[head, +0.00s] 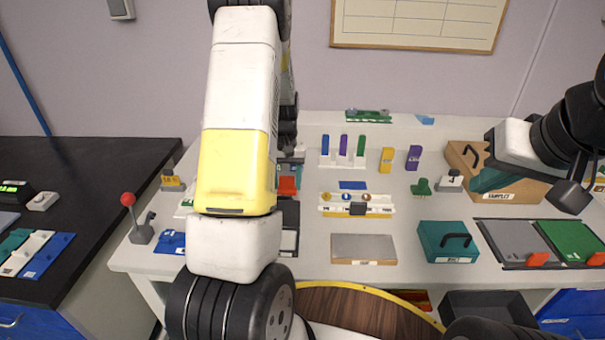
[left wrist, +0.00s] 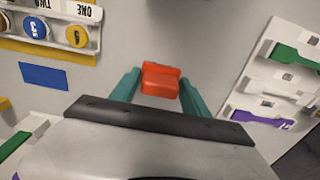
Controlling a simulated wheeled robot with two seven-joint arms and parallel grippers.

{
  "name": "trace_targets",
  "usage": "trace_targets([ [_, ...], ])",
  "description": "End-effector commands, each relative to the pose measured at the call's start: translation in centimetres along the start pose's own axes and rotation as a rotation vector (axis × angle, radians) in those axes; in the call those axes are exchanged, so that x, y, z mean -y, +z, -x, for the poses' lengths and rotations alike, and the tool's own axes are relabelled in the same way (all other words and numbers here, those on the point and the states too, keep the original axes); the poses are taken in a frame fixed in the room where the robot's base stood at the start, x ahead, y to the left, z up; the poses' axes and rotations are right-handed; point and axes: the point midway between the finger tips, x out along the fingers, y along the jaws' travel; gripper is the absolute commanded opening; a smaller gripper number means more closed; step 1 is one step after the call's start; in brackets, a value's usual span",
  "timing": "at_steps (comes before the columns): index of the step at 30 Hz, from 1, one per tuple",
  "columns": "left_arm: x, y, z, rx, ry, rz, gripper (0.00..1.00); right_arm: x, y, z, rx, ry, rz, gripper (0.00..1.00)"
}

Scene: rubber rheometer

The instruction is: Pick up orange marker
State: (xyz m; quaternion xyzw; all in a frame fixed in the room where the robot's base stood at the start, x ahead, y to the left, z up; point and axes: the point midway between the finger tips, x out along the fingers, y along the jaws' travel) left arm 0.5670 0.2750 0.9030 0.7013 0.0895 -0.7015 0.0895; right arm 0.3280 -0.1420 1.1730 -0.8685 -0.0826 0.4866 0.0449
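The orange marker (left wrist: 160,80) shows in the left wrist view as a small orange-red block between the teal fingertips of my left gripper (left wrist: 160,90). The fingers stand apart on either side of it, with narrow gaps visible, and I see no clear grip. In the head view the orange marker (head: 287,186) is partly hidden beside my left arm, and my left gripper (head: 290,169) is mostly hidden too. My right gripper (head: 488,180) is at the right, in front of the wooden box; its fingers overlap, so its opening is unclear.
A white strip with coloured discs (head: 356,204) lies to the right of the marker. Behind it is a rack with blue, purple and green pieces (head: 343,150). A grey plate (head: 363,248) and teal case (head: 448,241) sit nearer the front edge.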

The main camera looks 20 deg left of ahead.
Motion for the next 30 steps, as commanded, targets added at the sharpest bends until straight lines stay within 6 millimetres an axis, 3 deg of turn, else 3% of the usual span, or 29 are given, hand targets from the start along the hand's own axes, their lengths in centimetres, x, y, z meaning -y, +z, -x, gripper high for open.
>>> trace_targets([
  [3, 0.0, 0.0, 0.0, -0.001, 0.0, 0.0, 0.1, 0.0, 0.0, 0.0, 0.0, 0.0, 0.0, 0.0],
  [11, 0.0, -0.1, 0.5, -0.002, 0.0, 0.0, 0.1, 0.0, 0.0, 0.0, 0.0, 0.0, 0.0, 0.0],
  [24, 0.0, -0.1, 8.3, -0.004, 0.001, 0.0, 0.1, 0.0, 0.0, 0.0, 0.0, 0.0, 0.0, 0.0],
  [30, 0.0, 0.0, 10.0, -0.001, 0.0, 0.0, 0.1, 0.0, 0.0, 0.0, 0.0, 0.0, 0.0, 0.0],
])
